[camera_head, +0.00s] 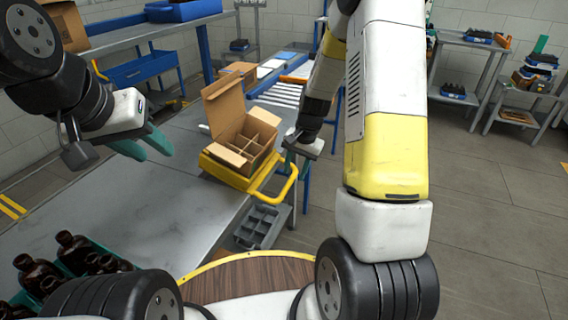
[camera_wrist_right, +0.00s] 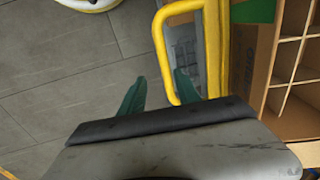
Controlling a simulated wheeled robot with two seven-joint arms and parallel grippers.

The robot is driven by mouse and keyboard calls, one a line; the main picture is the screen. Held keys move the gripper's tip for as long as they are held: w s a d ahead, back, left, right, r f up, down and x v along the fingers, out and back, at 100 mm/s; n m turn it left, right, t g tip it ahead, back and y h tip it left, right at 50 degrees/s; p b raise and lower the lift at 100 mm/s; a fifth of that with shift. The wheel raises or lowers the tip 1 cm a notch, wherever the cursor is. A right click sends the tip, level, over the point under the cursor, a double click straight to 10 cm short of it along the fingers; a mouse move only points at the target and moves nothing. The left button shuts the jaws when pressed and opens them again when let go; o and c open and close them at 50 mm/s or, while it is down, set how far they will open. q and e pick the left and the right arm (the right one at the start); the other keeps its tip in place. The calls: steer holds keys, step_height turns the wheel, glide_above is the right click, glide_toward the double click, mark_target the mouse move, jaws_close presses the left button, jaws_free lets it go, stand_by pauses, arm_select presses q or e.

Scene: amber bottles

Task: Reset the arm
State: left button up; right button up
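My left gripper (camera_head: 148,150) hangs over the grey table at the left in the head view. Its green fingers are apart with nothing between them. My right gripper (camera_head: 289,162) is at the table's right side, by the yellow handle (camera_head: 291,185) of the carrier under an open cardboard box (camera_head: 238,128). In the right wrist view my right gripper (camera_wrist_right: 160,88) has its two green fingers spread apart. The yellow handle (camera_wrist_right: 160,45) appears beyond and close to the right-hand finger; I cannot tell whether they touch.
Amber bottles (camera_head: 75,250) stand in a green crate at the table's lower left. A grey compartment tray (camera_head: 260,226) lies near the table's right edge. The table's middle (camera_head: 165,205) is clear. Shelves (camera_head: 470,75) with goods stand at the back right.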

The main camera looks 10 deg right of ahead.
steer(key=shift+s+d+r, duration=0.1)
steer(key=shift+r, duration=0.55)
steer(key=s+a+r+n+t, duration=0.15)
steer(key=s+r, duration=0.25)
steer(key=r, duration=0.4)
steer(key=s+r+n+t, duration=0.1)
steer(key=s+r+n, duration=0.15)
steer(key=r, duration=0.65)
steer(key=s+r+n+t, duration=0.1)
steer(key=s+r, duration=0.3)
steer(key=s, duration=0.4)
steer(key=s+a+r+n+t, duration=0.1)
steer(key=s+r+n, duration=0.1)
steer(key=s+r, duration=0.3)
steer(key=s, duration=0.3)
steer(key=shift+r, duration=0.15)
steer(key=shift+a+t, duration=0.1)
steer(key=shift+t, duration=0.15)
